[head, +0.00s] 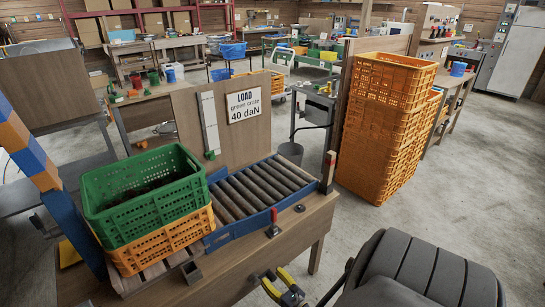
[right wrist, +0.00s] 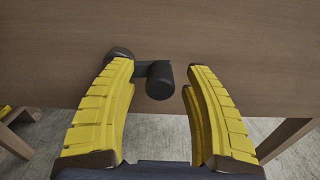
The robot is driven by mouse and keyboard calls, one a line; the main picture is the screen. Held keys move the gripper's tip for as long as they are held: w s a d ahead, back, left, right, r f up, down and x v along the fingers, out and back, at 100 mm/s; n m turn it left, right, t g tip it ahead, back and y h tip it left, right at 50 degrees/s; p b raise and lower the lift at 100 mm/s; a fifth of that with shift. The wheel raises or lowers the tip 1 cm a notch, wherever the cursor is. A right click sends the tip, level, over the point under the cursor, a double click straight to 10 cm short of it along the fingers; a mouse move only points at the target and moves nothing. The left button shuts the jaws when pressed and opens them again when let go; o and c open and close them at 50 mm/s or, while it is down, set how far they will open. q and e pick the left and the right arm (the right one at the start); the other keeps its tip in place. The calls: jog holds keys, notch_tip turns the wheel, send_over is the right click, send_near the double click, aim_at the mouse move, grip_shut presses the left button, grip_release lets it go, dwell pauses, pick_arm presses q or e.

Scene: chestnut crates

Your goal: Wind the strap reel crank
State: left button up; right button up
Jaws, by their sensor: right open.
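The crank shows in the right wrist view as a short dark cylindrical handle (right wrist: 160,82) and a thin arm leading left to a dark round hub (right wrist: 119,53), against a wooden face. My right gripper (right wrist: 158,68) has yellow padded fingers. It is open, with the handle between its fingertips and a gap on each side. The left finger partly covers the hub's lower part. In the head view my right gripper (head: 281,282) is low, in front of the wooden bench (head: 300,235). The crank and strap cannot be made out there. My left gripper is not in view.
A green crate (head: 190,190) with dark contents stands on an orange crate (head: 140,262) on the bench, left of a blue-framed roller conveyor (head: 262,190). A sign (head: 243,106) reads "LOAD green crate 40 daN". Stacked orange crates (head: 385,125) stand at right; floor beside them is clear.

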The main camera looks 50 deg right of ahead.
grip_shut()
dwell(0.4)
